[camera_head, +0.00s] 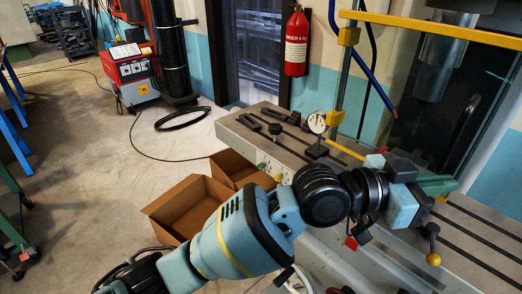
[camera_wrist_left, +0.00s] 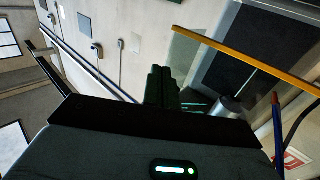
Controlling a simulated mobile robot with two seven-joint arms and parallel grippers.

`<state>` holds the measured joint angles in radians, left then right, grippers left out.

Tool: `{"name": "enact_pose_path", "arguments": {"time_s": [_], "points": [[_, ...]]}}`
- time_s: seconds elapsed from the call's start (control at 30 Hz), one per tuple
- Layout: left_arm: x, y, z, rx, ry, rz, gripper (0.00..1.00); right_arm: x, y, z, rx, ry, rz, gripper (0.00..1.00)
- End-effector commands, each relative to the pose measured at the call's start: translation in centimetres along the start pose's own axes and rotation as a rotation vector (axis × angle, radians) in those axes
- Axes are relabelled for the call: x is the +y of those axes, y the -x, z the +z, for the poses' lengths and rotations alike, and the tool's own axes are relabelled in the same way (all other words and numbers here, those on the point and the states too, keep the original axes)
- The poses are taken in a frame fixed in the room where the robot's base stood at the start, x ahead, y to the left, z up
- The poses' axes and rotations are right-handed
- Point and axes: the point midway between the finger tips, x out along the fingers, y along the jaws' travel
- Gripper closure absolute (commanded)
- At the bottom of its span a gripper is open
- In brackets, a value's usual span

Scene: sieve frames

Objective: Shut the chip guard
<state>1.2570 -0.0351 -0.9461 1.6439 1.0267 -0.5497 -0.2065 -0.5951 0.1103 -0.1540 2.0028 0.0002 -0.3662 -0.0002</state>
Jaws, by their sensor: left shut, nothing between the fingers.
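The chip guard (camera_head: 430,27) is a clear panel with a yellow top bar, yellow brackets and a grey side post. It stands upright at the right of the head view, above the machine table. Its yellow bar also crosses the upper right of the left wrist view (camera_wrist_left: 250,63). My left gripper (camera_head: 446,185) is shut and empty, its green fingers pointing right, low in front of the panel area. The fingers also show in the left wrist view (camera_wrist_left: 160,86), apart from the yellow bar. My left arm hides part of the guard's lower edge. My right gripper is not in view.
The slotted machine table (camera_head: 240,128) carries a dial gauge (camera_head: 317,123) and clamp pieces. The grey spindle (camera_head: 440,65) hangs behind the guard. A lever with a yellow knob (camera_head: 433,259) is below my gripper. Cardboard boxes (camera_head: 180,207) stand on the floor. A red extinguisher (camera_head: 296,45) hangs behind.

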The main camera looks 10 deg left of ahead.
Motion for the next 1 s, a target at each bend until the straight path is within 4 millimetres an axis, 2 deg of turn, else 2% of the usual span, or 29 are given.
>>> {"name": "enact_pose_path", "arguments": {"time_s": [0.3, 1.0], "points": [[-0.48, -0.82, -0.01, 0.0, -0.001, 0.003, 1.0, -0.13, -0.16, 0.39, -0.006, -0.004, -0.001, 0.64], [-0.54, -0.85, -0.34, 0.007, -0.004, 0.001, 1.0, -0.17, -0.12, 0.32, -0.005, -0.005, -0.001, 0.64]]}}
